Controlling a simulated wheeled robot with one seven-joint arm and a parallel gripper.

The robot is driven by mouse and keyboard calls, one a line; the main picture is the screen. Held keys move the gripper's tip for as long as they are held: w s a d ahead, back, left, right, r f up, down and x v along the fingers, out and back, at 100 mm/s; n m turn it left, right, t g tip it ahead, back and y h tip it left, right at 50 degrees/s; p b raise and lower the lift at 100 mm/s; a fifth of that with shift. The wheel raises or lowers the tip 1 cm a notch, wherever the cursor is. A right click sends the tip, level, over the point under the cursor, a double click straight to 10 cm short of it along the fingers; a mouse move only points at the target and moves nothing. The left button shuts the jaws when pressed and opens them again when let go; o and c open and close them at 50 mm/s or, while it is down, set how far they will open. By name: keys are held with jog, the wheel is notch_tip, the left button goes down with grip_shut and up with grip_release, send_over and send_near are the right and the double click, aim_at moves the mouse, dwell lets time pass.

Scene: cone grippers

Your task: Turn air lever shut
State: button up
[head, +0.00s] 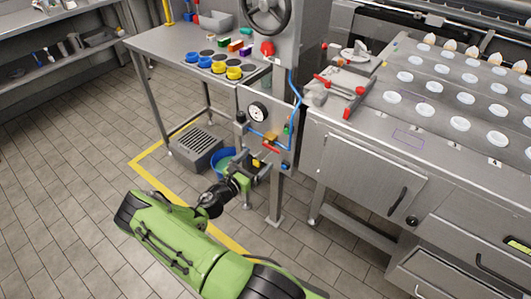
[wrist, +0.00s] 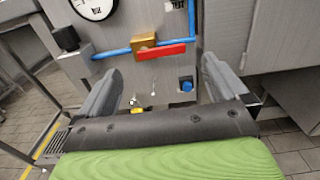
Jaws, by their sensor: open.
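The air lever (wrist: 162,51) is a red bar on a brass valve (wrist: 143,42) in a blue air pipe (wrist: 111,52), on a grey metal panel. It lies roughly along the pipe, its right end slightly higher. In the head view the red lever (head: 270,149) is small, just beyond my gripper (head: 257,168). In the wrist view my gripper (wrist: 160,70) is open and empty, its two grey fingers spread left and right below the lever. The lever appears ahead of the gap, and no contact shows.
A round gauge (head: 257,112) sits above the valve. A blue button (wrist: 186,85) is on the panel below right. A steel cabinet (head: 365,170) stands to the right, a floor crate (head: 195,147) and blue bucket (head: 222,158) to the left. The front floor is clear.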

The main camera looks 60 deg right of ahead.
aim_at(270, 147)
jog(key=d, duration=0.4)
jog(key=s+d+b, duration=0.1)
jog(key=d, duration=0.2)
jog(key=shift+c, duration=0.5)
jog(key=c, duration=0.8)
